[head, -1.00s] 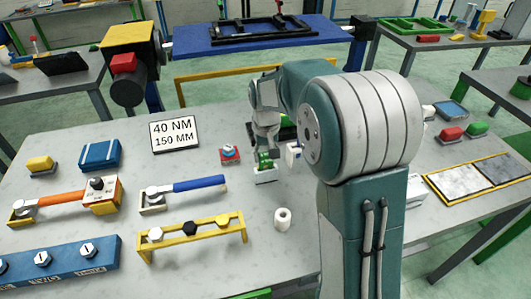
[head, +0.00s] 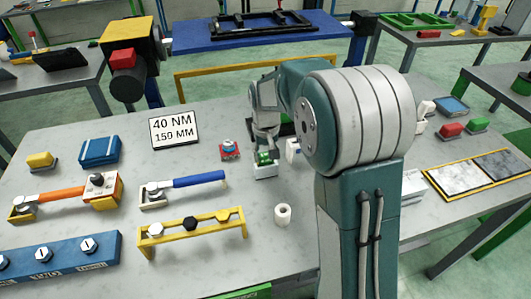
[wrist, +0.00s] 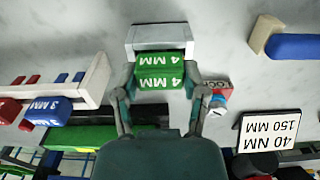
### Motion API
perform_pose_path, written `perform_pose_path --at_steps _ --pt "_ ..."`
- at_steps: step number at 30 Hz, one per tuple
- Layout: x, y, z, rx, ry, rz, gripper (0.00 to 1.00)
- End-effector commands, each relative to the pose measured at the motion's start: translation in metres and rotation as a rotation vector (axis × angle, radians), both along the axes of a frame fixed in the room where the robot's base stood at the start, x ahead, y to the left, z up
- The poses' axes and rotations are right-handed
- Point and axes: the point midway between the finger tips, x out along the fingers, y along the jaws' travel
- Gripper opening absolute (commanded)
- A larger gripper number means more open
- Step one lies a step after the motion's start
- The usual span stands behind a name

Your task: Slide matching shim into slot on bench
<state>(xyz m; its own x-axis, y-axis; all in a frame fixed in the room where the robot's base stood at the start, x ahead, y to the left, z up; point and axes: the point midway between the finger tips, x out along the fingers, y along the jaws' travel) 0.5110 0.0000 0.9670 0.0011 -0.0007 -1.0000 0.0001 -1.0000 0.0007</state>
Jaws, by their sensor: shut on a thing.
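A green shim marked 4 MM (wrist: 160,78) is between the fingers of my gripper (wrist: 158,98) in the wrist view. The gripper is shut on it. A white and grey block (wrist: 160,38) is directly in front of the shim, whose front end meets the block's near edge. I cannot tell how far the shim is inside its slot. In the head view the green shim (head: 264,157) shows just behind the white block (head: 265,172) on the bench, below my gripper (head: 266,146). My arm hides part of the bench to the right.
A white rack (wrist: 95,80) with red and blue pieces, and a blue 3 MM shim (wrist: 48,110), lie left in the wrist view. A sign (head: 174,131), a red button box (head: 230,150), a white roll (head: 283,215) and a yellow rack (head: 192,238) stand on the bench.

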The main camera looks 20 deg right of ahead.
Motion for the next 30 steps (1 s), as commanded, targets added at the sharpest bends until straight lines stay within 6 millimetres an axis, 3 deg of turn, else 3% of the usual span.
perform_pose_path --at_steps 17,18,21,30 --pt "-0.0001 0.0 -0.0094 0.0 0.001 0.0 0.08" --pt "0.0 0.0 -0.0097 0.0 0.001 0.0 0.61" --pt "0.0001 0.0 -0.0099 0.0 0.001 0.0 0.96" --pt "-0.0002 0.0 -0.0092 0.0 0.001 0.0 0.96"
